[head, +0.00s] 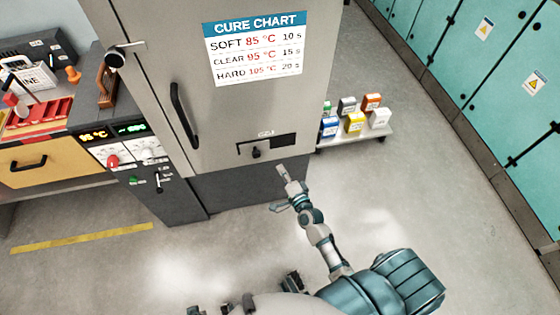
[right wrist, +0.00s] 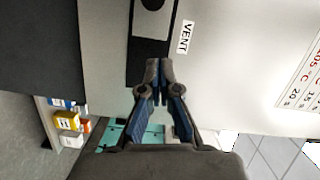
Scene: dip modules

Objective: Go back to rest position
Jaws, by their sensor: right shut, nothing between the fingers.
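My right gripper (head: 282,171) reaches forward in the head view, just below and right of the dark vent panel (head: 280,143) on the grey cabinet (head: 165,75). In the right wrist view my right gripper (right wrist: 160,66) has its fingertips together and empty. They overlap the lower part of the dark strip beside the VENT label (right wrist: 186,37); I cannot tell whether they touch it. My left gripper cannot be made out in the head view.
The cabinet door has a black handle (head: 184,115) and a cure chart (head: 257,47). A low shelf (head: 360,138) with several small coloured boxes stands right of it. A control panel (head: 125,150) and a drawer bench (head: 60,168) are at left. Teal lockers (head: 500,75) line the right. Floor between is clear.

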